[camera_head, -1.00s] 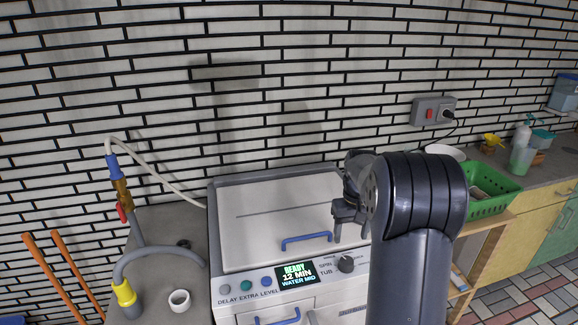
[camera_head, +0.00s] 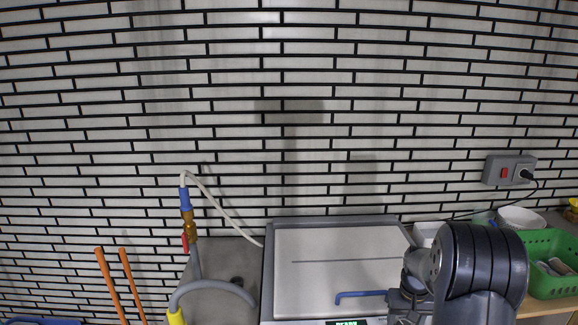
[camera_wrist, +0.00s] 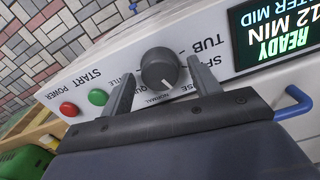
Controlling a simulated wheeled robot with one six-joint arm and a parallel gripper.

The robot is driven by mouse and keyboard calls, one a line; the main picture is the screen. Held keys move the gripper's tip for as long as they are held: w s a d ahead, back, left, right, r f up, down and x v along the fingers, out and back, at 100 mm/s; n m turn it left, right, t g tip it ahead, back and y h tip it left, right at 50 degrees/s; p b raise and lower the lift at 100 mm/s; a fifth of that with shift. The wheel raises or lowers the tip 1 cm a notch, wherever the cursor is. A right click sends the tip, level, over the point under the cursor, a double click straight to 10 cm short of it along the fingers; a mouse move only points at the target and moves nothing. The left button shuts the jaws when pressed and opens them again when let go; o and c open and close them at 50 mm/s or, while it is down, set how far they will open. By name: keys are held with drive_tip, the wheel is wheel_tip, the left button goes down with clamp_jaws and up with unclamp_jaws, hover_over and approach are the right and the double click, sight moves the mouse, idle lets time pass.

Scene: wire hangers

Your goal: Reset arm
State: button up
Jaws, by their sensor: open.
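My gripper (camera_wrist: 163,88) is open, its two dark fingers apart and nothing held between them. In the wrist view the fingers point at the washing machine's control panel, with the dark round knob (camera_wrist: 159,68) showing between their tips. I cannot tell whether they touch it. In the head view my gripper (camera_head: 402,303) is at the lower right, beside the blue lid handle (camera_head: 360,296) of the washing machine (camera_head: 310,240), partly hidden by my arm. The panel's lit display (camera_wrist: 275,35) reads ready, 12 min.
A green basket (camera_head: 553,287) and a white bowl (camera_head: 520,218) are right of my arm. A tap with a hose (camera_head: 190,225) and orange poles (camera_head: 108,285) are at left. A socket (camera_head: 508,170) is on the brick wall. Red and green buttons (camera_wrist: 97,97) line the panel.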

wheel_tip(320, 180, up, 11)
drive_tip(key=b, duration=0.2)
wheel_tip(320, 180, down, 11)
drive_tip(key=shift+p, duration=1.05)
drive_tip(key=shift+r+m+p, duration=0.15)
drive_tip(key=shift+m+p, duration=0.15)
drive_tip(key=shift+m, duration=0.4)
drive_tip(key=m+p, duration=0.2)
drive_tip(key=m, duration=0.3)
drive_tip(key=shift+p, duration=0.4)
drive_tip(key=shift+r+m, duration=0.25)
drive_tip(key=shift+m, duration=0.35)
wheel_tip(320, 180, up, 10)
drive_tip(key=b, duration=0.2)
drive_tip(key=s+a+r+n, duration=0.2)
drive_tip(key=s+a+r, duration=0.2)
drive_tip(key=a, duration=0.3)
drive_tip(key=shift+t, duration=0.4)
